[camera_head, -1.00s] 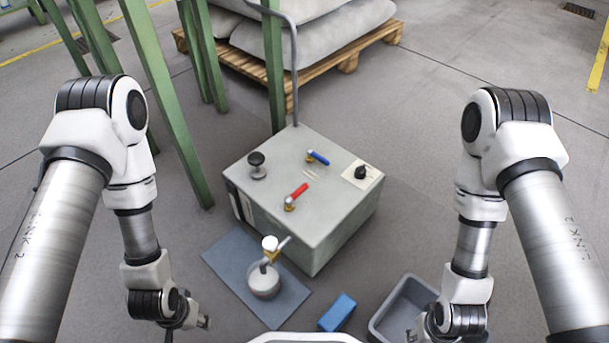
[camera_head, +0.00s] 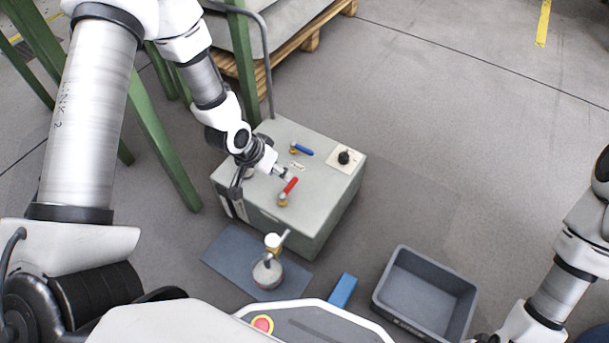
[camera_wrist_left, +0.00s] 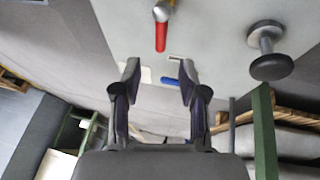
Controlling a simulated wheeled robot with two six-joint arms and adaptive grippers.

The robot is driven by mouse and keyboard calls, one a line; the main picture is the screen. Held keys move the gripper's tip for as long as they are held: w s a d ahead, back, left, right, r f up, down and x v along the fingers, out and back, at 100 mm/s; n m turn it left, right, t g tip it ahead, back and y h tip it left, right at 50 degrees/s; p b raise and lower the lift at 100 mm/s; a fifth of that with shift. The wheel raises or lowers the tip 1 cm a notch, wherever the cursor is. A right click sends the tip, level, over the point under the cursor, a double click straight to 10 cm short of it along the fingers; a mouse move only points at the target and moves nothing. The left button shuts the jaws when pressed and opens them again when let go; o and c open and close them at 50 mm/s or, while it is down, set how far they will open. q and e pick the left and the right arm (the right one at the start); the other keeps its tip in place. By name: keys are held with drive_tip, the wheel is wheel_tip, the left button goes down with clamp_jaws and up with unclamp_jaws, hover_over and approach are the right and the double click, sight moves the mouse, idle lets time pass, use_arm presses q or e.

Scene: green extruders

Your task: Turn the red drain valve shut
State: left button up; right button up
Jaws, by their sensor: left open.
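The red drain valve (camera_head: 289,188) has a red lever on a brass body. It stands on the front part of the grey-green cabinet's top (camera_head: 325,186). In the left wrist view the red lever (camera_wrist_left: 160,35) lies just beyond my fingertips, roughly in line with the gap between them. My left gripper (camera_head: 284,173) is over the cabinet top, right beside the lever's far end in the head view. In the left wrist view its two fingers (camera_wrist_left: 159,70) are apart with nothing held between them. My right arm is at the right edge, with its gripper out of the picture.
A blue-handled valve (camera_head: 302,150) and a black knob (camera_head: 344,157) sit behind the red one. A round black knob (camera_wrist_left: 271,66) shows in the wrist view. A small pot (camera_head: 267,274) stands on a blue-grey mat below the spout. A grey bin (camera_head: 455,284) and blue block (camera_head: 343,291) are nearby.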

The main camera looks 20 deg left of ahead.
sight(290, 183)
use_arm(q)
drive_tip(key=b+x, duration=0.2)
drive_tip(key=x, duration=0.1)
drive_tip(key=b+x, duration=0.1)
drive_tip(key=x, duration=0.3)
drive_tip(key=shift+s+a+f+b, duration=0.1)
drive_tip(key=shift+s+a+b, duration=0.05)
drive_tip(key=shift+s+b, duration=0.15)
drive_tip(key=shift+w+f, duration=0.2)
drive_tip(key=shift+w, duration=0.05)
clamp_jaws()
